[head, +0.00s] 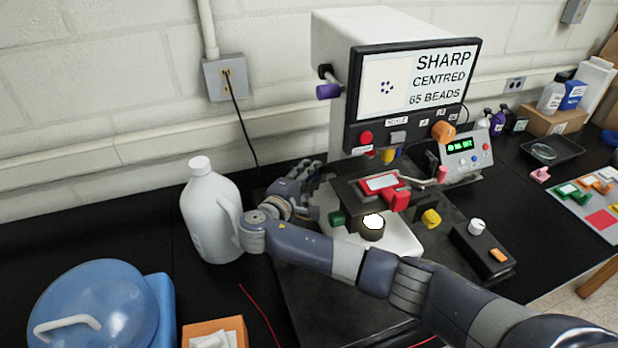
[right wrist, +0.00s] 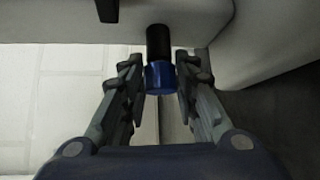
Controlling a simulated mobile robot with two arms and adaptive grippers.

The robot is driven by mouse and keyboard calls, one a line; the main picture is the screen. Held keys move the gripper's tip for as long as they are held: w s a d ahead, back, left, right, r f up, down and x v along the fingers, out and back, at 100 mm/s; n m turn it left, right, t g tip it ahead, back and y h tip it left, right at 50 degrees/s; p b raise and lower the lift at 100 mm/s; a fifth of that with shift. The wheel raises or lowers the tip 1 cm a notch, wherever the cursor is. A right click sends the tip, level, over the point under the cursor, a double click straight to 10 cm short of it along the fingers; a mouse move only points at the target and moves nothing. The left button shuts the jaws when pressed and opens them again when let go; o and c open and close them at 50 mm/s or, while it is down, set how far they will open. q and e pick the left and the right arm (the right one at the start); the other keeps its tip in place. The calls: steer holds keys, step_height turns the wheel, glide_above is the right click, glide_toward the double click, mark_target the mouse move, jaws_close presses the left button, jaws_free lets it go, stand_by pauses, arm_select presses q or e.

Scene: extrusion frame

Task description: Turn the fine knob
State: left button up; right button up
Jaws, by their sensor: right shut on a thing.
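A blue knob (right wrist: 160,78) on a short black shaft sticks out of a pale machine body in the right wrist view. No label shows on it, so I cannot tell by marking that it is the fine knob. My right gripper (right wrist: 159,88) has one finger on each side of the knob and is shut on it. In the head view my right arm crosses in front of the microscope-like machine (head: 333,40), and the right gripper (head: 311,174) is at the left side of its base. The blue knob is hidden there. My left gripper is not in view.
A white jug (head: 208,215) stands close to the left of my right wrist. A red-framed slide stage (head: 383,183) sits just beyond my forearm. A purple knob (head: 328,91) is higher on the machine's side. A blue domed container (head: 95,305) is at front left.

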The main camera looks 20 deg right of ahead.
steer(key=o, duration=1.1)
steer(key=shift+c, duration=0.2)
steer(key=v, duration=1.2)
steer(key=shift+f, duration=0.1)
stand_by(0.4)
